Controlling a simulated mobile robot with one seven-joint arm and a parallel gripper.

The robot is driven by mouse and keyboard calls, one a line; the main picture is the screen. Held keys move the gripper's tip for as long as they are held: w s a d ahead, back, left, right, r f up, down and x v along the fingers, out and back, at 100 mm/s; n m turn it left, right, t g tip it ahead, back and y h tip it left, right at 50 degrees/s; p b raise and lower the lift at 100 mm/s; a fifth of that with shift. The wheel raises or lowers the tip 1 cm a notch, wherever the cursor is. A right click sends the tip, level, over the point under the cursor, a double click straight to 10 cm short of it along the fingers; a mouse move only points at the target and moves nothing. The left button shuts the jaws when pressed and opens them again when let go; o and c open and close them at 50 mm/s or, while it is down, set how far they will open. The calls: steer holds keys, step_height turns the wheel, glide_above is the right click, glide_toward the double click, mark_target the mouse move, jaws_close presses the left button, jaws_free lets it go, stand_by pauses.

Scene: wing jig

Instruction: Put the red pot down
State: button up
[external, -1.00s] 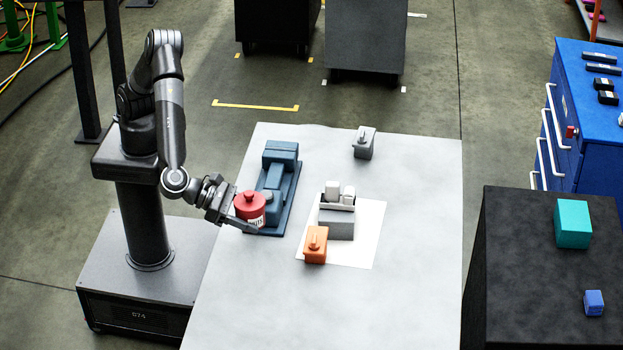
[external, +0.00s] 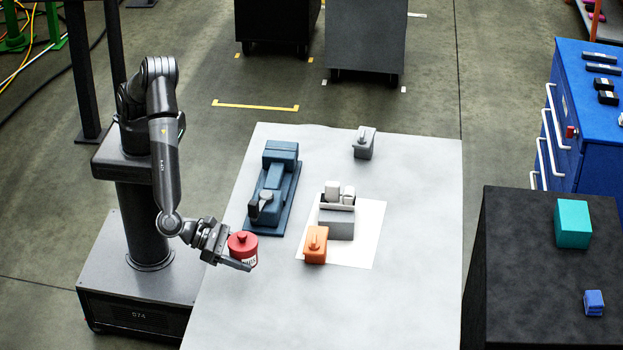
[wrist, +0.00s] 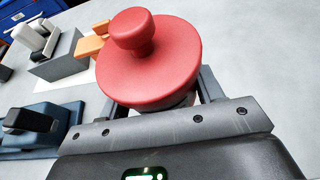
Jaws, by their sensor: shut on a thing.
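The red pot (external: 243,246) has a round red lid with a knob and a pale label band low on its side. My gripper (external: 240,262) is shut on it, near the left edge of the table and in front of the blue machine. The pot looks upright. In the wrist view the red pot (wrist: 148,65) fills the middle, and its lid hides most of the fingers of my gripper (wrist: 160,105). I cannot tell whether the pot's base touches the table.
The blue machine (external: 274,185) stands behind the pot. An orange block (external: 315,246) and a grey box with white pieces (external: 337,222) stand on a white sheet (external: 368,235). A small grey block (external: 364,143) is at the back. The table's front (external: 320,310) is clear.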

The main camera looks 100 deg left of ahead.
glide_above(280, 284)
step_height(280, 284, down, 5)
steer(key=shift+f, duration=2.1)
steer(key=o, duration=1.1)
steer(key=shift+f, duration=0.15)
steer(key=shift+c, duration=0.2)
